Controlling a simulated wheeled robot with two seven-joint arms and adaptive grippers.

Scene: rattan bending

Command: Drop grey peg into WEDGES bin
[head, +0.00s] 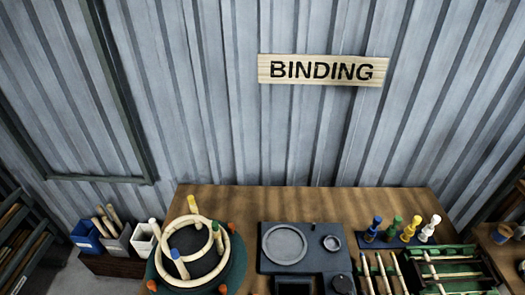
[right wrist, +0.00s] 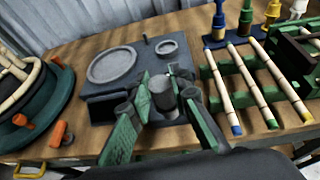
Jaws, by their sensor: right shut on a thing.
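My right gripper (right wrist: 165,98) shows in the right wrist view, its green fingers shut on the grey peg (right wrist: 162,92), a short upright cylinder. The peg is over the near right part of a dark grey station tray (right wrist: 132,80); I cannot tell how far above it. I can read no WEDGES label. Blue (head: 86,238), grey (head: 118,240) and white (head: 144,240) bins stand left of the table in the head view, with sticks in some. A dark open box (right wrist: 108,108) is at the tray's front left. My left gripper is not in view.
A round green jig (head: 238,262) with pale rings and coloured pegs stands left of the tray. Several coloured figures (head: 408,230) and pale rods on green racks (right wrist: 262,85) are on the right. A BINDING sign (head: 322,71) hangs on the wall.

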